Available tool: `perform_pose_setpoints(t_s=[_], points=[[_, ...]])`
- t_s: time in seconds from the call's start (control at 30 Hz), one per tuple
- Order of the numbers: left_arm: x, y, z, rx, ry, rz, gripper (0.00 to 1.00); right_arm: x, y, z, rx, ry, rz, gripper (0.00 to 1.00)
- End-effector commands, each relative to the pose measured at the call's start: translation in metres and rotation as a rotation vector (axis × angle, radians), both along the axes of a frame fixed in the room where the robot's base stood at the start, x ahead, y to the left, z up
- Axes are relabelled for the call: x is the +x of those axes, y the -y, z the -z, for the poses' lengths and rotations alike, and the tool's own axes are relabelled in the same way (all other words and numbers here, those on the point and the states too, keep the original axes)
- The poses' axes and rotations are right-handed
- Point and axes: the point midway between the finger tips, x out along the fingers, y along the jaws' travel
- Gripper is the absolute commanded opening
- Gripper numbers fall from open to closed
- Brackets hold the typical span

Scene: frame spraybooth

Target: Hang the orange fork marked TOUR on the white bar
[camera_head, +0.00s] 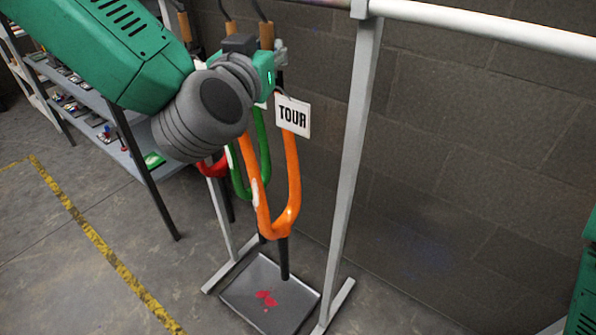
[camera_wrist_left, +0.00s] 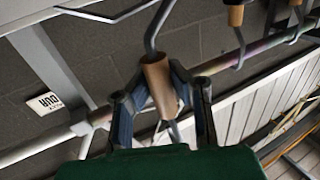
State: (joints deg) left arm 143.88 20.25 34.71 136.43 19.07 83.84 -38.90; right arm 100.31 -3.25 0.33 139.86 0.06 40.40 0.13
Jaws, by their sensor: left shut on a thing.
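The orange fork (camera_head: 291,180) hangs upside down in the head view, legs up and dark steerer tube pointing down. A white tag reading TOUR (camera_head: 292,116) hangs at its top, and it also shows in the wrist view (camera_wrist_left: 45,102). My left gripper (camera_wrist_left: 163,88) is shut on the tan handle (camera_wrist_left: 158,84) of a metal hook. In the head view my grey wrist partly covers the hook and the left gripper (camera_head: 268,68). The white bar (camera_head: 480,27) runs along the upper right. My right gripper is out of view.
A green fork (camera_head: 265,150) and a red fork (camera_head: 212,167) hang behind, partly hidden. A grey drip tray (camera_head: 240,296) with red paint lies below the orange fork. A grey upright (camera_head: 352,150) stands close to its right. Shelving (camera_head: 125,155) stands left.

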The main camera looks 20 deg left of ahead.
Motion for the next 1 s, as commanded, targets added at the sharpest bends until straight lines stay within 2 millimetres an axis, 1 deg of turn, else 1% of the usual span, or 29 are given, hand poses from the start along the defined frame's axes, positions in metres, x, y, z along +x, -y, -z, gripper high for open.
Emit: perform_pose_setpoints(t_s=[0.03, 0.6, 1.0], points=[[-0.002, 0.0, -0.005, -0.001, 0.005, 0.0, 0.0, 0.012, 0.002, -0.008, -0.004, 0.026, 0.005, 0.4], [-0.021, -0.008, -0.005, -0.001, 0.005, 0.0, 0.0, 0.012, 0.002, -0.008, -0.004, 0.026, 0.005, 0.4], [-0.027, -0.011, -0.004, -0.001, 0.006, -0.002, 0.0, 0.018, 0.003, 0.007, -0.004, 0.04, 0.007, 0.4]])
